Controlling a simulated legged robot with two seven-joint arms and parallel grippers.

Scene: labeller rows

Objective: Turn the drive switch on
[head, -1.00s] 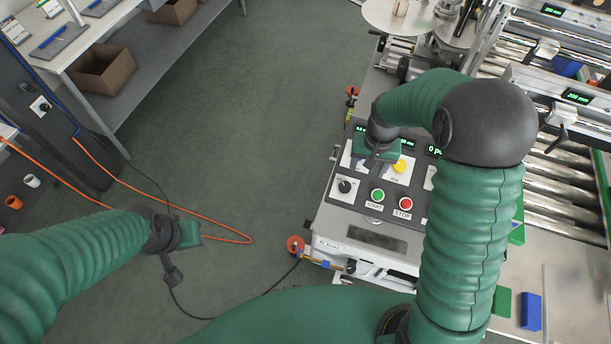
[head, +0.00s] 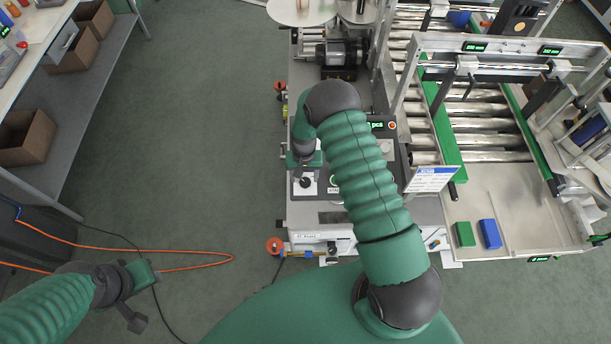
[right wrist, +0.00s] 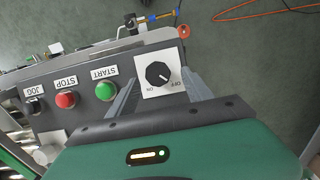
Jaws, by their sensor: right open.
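The drive switch (right wrist: 158,73) is a black rotary knob on a white plate marked ON and OFF. In the right wrist view its white mark points toward OFF. It also shows in the head view (head: 306,182), just below my right gripper (head: 304,163). In the right wrist view my right gripper (right wrist: 160,92) is open, with one finger on each side of the switch plate. I cannot tell whether the fingers touch the knob. My left gripper (head: 143,275) hangs over the floor at the left, far from the panel; its fingers are hidden.
Beside the switch are a green START button (right wrist: 106,91), a red STOP button (right wrist: 66,100) and a black JOG knob (right wrist: 34,106). A roller conveyor (head: 485,110) stands at the right.

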